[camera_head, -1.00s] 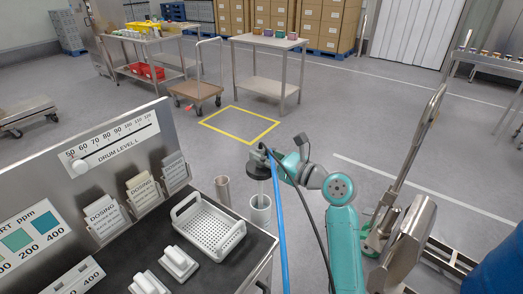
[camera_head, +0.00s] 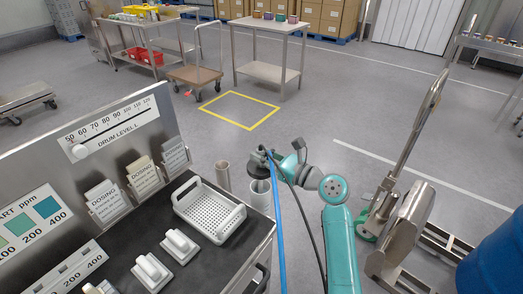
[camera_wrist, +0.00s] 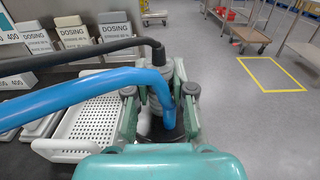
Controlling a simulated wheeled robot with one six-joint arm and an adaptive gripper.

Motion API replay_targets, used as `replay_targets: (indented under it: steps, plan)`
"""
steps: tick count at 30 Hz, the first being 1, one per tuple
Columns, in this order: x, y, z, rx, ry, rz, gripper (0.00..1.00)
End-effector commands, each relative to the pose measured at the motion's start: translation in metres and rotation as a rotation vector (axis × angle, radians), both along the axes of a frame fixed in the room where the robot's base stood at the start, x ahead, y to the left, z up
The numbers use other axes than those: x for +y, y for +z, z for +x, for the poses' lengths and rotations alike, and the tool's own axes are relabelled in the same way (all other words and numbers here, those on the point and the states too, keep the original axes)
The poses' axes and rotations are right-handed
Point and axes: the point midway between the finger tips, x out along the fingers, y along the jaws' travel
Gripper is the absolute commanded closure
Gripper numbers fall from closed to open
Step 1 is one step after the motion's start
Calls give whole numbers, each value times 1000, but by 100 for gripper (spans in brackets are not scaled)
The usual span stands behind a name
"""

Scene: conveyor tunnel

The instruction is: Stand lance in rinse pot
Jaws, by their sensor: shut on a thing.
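My gripper (camera_head: 258,166) is shut on the lance (camera_wrist: 158,95), whose ribbed grey head shows between the green fingers in the wrist view (camera_wrist: 160,108). A thick blue hose and a black hose run from the lance's top. The rinse pot (camera_head: 260,198), a light grey open cylinder, stands beside the counter's right edge. My gripper is right above the pot's rim in the head view. The lance's lower part is hidden by the gripper and the pot, so its depth inside cannot be told.
A second, browner tube (camera_head: 222,175) stands left of the pot. A white perforated basket (camera_head: 210,212) sits on the dark counter (camera_head: 205,262). A steel pole fixture (camera_head: 405,165) stands right of my arm, with a blue drum (camera_head: 495,255) beyond. Floor behind the pot is clear.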

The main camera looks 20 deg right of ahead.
Motion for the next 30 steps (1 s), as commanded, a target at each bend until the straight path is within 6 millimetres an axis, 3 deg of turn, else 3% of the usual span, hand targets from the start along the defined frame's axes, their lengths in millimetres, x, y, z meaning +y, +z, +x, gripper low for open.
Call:
replay_targets:
  steps: [30]
  plan:
    - [0,-60,0,0,0,1,100]
